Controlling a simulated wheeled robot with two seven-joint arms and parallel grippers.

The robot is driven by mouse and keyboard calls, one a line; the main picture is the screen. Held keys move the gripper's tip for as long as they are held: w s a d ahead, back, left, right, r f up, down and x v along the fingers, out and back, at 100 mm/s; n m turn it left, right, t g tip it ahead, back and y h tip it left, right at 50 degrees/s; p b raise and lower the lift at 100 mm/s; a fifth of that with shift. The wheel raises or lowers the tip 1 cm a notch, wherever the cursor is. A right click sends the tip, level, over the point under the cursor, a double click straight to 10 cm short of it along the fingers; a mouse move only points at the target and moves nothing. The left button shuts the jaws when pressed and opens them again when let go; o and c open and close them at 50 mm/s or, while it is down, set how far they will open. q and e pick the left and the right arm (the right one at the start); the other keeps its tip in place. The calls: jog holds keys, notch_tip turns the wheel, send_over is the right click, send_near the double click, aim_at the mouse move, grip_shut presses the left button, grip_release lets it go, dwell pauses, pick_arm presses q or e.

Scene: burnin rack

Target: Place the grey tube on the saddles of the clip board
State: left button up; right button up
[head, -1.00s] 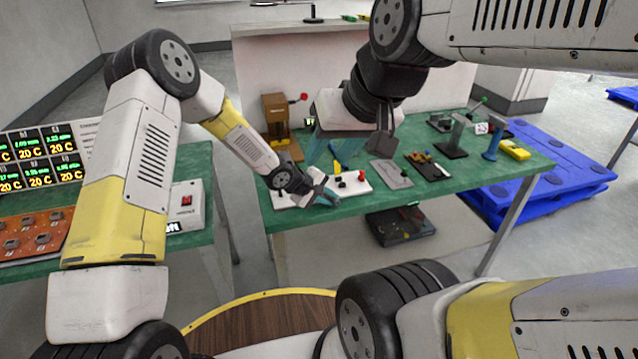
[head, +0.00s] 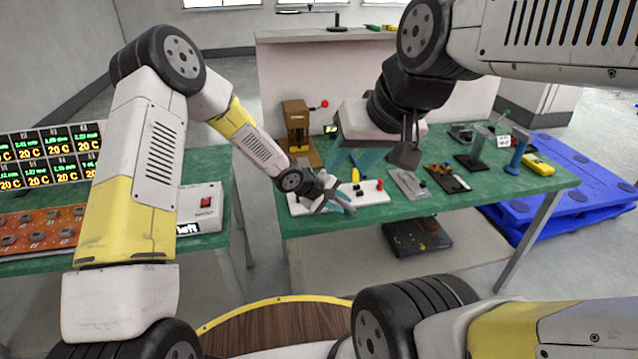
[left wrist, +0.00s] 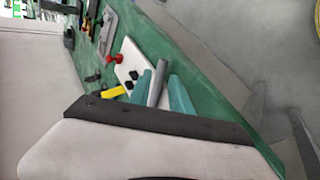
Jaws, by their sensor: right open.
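The clip board is a white board (head: 371,197) near the front edge of the green bench, with red and black fittings on it. It also shows in the left wrist view (left wrist: 127,58), just beyond my fingers. My left gripper (head: 347,200) is low over the board's front part. In the left wrist view, the grey tube (left wrist: 158,80) lies between the two teal fingers (left wrist: 166,88), which look shut on it; its lower end is hidden by the gripper body. My right gripper (head: 350,166) is open and empty, above and behind the board.
A yellow-handled tool (head: 355,173) lies behind the board. A grey plate (head: 408,184) and a dark tray (head: 446,178) lie to its right. A brown press (head: 297,127) stands behind left. The left table holds a white box with a red switch (head: 201,208).

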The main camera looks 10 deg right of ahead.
pick_arm(q)
jog(key=s+a+r+m+t+y, duration=0.1)
jog(key=s+a+r+m+y, duration=0.15)
jog(key=a+r, duration=1)
jog(key=s+a+r+m+t+y, duration=0.1)
jog(key=s+a+r+y, duration=0.3)
jog(key=a+r, duration=0.8)
jog(key=s+a+r, duration=0.2)
jog(key=s+a, duration=0.1)
jog(key=s, duration=0.3)
jog(key=s+a+r+m, duration=0.1)
jog(key=s+a+r, duration=0.1)
jog(key=s, duration=0.5)
jog(key=s+a+r+m, duration=0.1)
jog(key=s+a+r, duration=0.1)
jog(key=s+a, duration=0.3)
jog(key=shift+s+r+t, duration=0.25)
jog(key=shift+s+t, duration=0.05)
jog(key=shift+s, duration=0.6)
jog(key=shift+a+h, duration=0.1)
jog(key=shift+h, duration=0.15)
